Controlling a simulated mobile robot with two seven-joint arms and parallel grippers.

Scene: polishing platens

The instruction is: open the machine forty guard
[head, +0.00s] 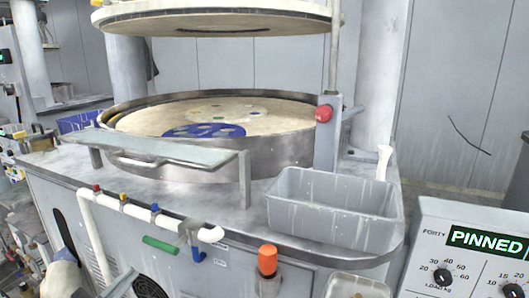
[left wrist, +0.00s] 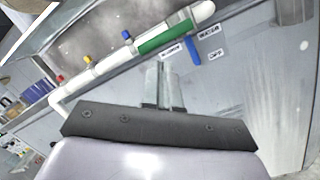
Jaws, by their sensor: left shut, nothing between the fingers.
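The forty machine's guard is a pale flat panel (head: 190,150) in front of the round platen tub (head: 290,150), between short posts. A white bar handle (head: 138,162) is on its front side. My left gripper (head: 122,284) is at the bottom left of the head view, below and apart from the guard, in front of the cabinet. In the left wrist view its fingers (left wrist: 163,80) are shut and empty, near the white pipe's green lever (left wrist: 165,38). My right gripper is not in view.
A white pipe (head: 134,210) with coloured taps runs along the cabinet front, below the guard. A grey bin (head: 330,205) stands on the deck at right. An orange-capped post (head: 267,260) and a control panel (head: 470,255) reading "FORTY" and "PINNED" are nearer.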

